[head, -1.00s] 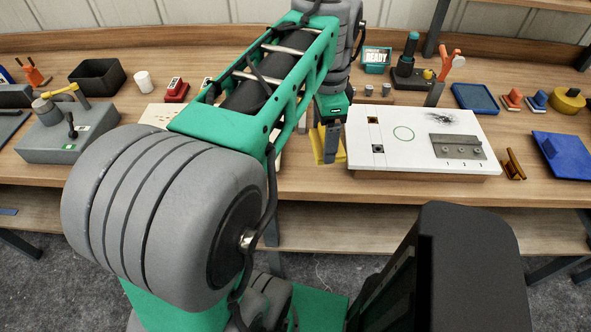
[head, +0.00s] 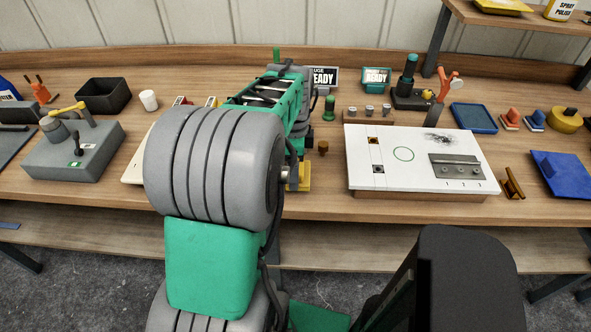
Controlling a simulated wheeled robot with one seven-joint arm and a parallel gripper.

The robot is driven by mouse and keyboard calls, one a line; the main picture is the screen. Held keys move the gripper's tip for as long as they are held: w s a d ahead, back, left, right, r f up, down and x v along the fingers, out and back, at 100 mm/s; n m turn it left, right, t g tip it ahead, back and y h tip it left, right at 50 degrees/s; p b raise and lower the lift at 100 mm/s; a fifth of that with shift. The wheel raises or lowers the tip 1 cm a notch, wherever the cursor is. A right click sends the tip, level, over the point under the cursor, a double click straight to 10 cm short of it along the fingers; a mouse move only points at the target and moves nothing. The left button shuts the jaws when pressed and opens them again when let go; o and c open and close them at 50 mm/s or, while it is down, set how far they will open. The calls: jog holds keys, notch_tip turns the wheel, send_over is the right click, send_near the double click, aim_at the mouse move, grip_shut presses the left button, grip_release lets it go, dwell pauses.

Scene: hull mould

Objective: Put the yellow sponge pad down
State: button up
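A yellow piece, which looks like the sponge pad (head: 304,180), shows at the right edge of my arm, low near the bench's front part and left of the white board (head: 365,165). Most of it is hidden behind my arm's large grey joint. My gripper is almost wholly hidden there too, and its fingers cannot be made out. I cannot tell whether the pad is held or whether it touches the bench top.
A blue tray (head: 474,118) and blue cloth (head: 560,172) lie right. A grey machine (head: 73,155) stands left. Bare bench lies between pad and board.

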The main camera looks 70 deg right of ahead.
jog(key=shift+f, duration=1)
jog(key=shift+s+f, duration=0.1)
jog(key=shift+f, duration=0.05)
jog(key=o, duration=1.1)
